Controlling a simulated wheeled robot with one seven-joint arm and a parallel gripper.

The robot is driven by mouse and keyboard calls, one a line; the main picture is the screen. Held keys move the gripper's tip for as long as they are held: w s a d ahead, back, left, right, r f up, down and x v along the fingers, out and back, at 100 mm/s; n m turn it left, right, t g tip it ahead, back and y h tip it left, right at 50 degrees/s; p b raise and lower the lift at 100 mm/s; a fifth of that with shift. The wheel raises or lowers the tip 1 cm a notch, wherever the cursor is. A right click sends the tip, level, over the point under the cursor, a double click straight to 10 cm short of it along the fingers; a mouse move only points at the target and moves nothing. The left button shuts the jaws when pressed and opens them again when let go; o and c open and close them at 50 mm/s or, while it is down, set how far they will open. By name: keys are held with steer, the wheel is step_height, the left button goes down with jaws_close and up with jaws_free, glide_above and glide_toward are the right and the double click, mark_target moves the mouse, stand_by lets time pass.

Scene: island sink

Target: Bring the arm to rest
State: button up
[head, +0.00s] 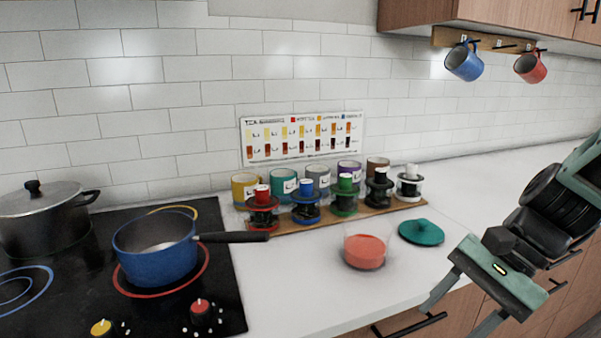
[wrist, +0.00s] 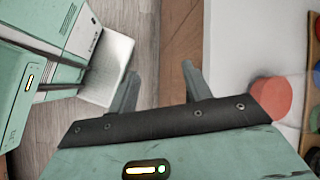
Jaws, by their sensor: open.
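My gripper (head: 452,308) is at the lower right of the head view, in front of the counter's front edge. Its two fingers stand apart with nothing between them. In the wrist view my gripper (wrist: 156,88) points down past the counter edge, with the wood cabinet front and the floor behind the fingers. My arm comes in from the right side of the head view, bent at the wrist.
A glass with red content (head: 365,252) and a teal lid (head: 421,232) stand on the counter (head: 300,290) near my gripper. Several jars line a wooden board (head: 290,224). A blue pan (head: 155,255) is on the stove (head: 225,310). Blue (head: 463,63) and red (head: 530,68) mugs hang above.

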steer(key=s+a+r+n+h+p, duration=0.1)
steer(key=s+a+n+h, duration=0.2)
steer(key=n, duration=0.6)
steer(key=s+a+r+n+t+h+p, duration=0.1)
steer(key=s+a+n+h+p, duration=0.1)
steer(key=s+n, duration=0.5)
steer(key=shift+s+a+r+n+h, duration=0.3)
steer(key=shift+a+n+h, duration=0.6)
steer(key=shift+a+n, duration=0.2)
